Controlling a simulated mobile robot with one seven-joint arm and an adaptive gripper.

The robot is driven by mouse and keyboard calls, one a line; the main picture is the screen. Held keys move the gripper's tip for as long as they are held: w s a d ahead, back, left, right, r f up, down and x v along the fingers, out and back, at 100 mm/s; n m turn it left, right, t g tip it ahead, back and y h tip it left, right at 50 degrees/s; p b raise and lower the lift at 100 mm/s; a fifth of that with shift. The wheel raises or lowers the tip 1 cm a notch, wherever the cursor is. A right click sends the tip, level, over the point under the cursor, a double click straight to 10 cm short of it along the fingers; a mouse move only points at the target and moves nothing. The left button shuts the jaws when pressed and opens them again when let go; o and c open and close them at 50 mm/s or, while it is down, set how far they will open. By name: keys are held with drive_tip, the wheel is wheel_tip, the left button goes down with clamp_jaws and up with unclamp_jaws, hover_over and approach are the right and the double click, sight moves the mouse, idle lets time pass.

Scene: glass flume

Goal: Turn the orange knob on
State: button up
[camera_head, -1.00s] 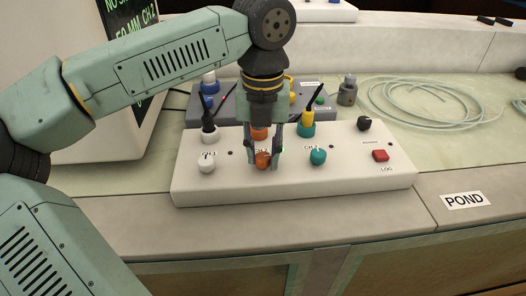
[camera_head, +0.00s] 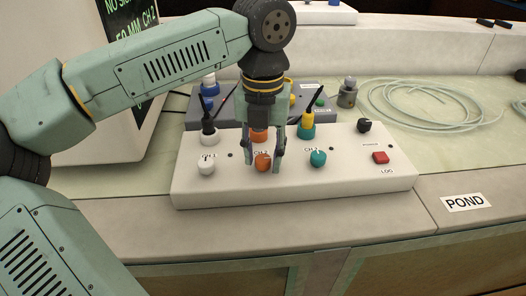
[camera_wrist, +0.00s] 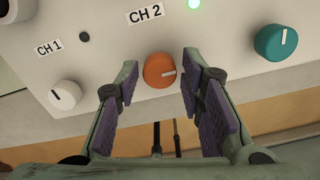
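The orange knob (camera_head: 263,162) is on the front row of the white control box (camera_head: 290,191), between a white knob and a teal knob. In the wrist view the orange knob (camera_wrist: 159,70) sits under the CH 2 label, and its white pointer line points to the right. A green light (camera_wrist: 194,4) glows above and to the right of it. My gripper (camera_head: 264,168) is open, with its fingers pointing down on either side of the orange knob. In the wrist view the purple finger pads (camera_wrist: 160,105) stand apart, with gaps to the knob.
A white knob (camera_head: 206,165) and a teal knob (camera_head: 318,158) flank the orange one closely. A red button (camera_head: 380,157) and a black knob (camera_head: 364,125) are at the box's right. Plugs with cables stand behind. Coiled tubing (camera_head: 430,105) lies at the right.

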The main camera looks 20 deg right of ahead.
sight(263, 158)
drive_tip(key=shift+o, duration=0.8)
wheel_tip(263, 158, up, 12)
idle(0.4)
